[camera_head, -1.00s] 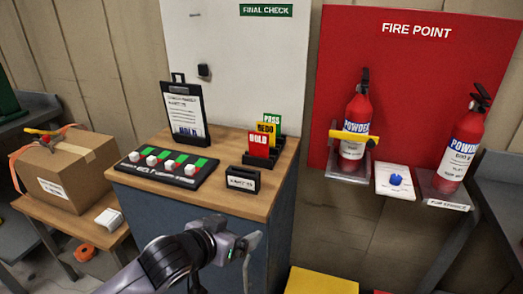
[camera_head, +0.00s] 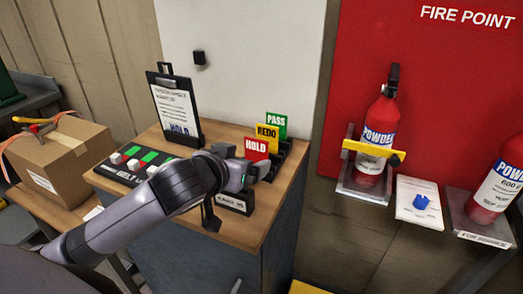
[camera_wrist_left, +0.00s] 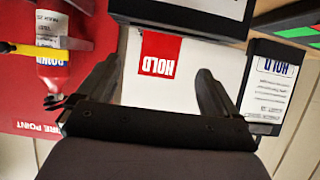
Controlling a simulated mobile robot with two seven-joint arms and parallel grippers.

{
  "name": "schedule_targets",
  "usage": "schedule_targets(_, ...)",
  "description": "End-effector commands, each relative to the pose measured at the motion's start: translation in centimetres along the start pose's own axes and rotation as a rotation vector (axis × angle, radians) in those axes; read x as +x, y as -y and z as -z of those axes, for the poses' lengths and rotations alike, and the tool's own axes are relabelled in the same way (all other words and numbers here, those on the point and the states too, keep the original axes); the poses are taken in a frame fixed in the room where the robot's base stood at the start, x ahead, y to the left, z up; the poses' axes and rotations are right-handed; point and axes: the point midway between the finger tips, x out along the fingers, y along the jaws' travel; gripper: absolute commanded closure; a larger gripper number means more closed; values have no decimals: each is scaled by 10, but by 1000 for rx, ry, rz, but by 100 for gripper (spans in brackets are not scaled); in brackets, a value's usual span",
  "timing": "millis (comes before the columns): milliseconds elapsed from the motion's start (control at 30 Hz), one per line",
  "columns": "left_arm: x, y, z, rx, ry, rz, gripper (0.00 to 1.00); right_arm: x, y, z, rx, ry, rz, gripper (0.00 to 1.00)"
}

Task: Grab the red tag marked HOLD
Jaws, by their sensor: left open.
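The red tag marked HOLD (camera_head: 256,147) stands upright in a black stepped holder (camera_head: 290,153) on the wooden cabinet top, in front of the yellow REDO and green PASS tags. My left gripper (camera_head: 250,174) is at the near side of the red tag, and partly covers the holder's front. In the left wrist view the red tag (camera_wrist_left: 161,55) appears upside down, ahead of and between the spread fingers of my left gripper (camera_wrist_left: 157,68). The gripper is open and empty. My right gripper is not in view.
The yellow REDO tag (camera_head: 267,133) and green PASS tag (camera_head: 277,121) stand close behind. A clipboard (camera_head: 178,110) and a black switch panel (camera_head: 124,164) are to the left. A small black sign (camera_head: 232,203) sits in front. Fire extinguishers (camera_head: 378,135) are at right.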

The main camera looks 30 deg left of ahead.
Motion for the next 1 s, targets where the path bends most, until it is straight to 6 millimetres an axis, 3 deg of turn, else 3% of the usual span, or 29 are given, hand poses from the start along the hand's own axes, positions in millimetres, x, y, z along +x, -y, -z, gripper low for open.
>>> schedule_targets(600, 61, 2, 4, -1, 1, 1, 6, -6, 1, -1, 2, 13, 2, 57)
schedule_targets(933, 67, 1, 3, 0, 0, 0, 6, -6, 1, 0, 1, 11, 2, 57)
schedule_targets(967, 67, 1, 4, 0, 0, 0, 10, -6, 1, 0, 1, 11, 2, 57)
schedule_targets(1000, 67, 2, 3, 0, 0, 0, 23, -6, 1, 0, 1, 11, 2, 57)
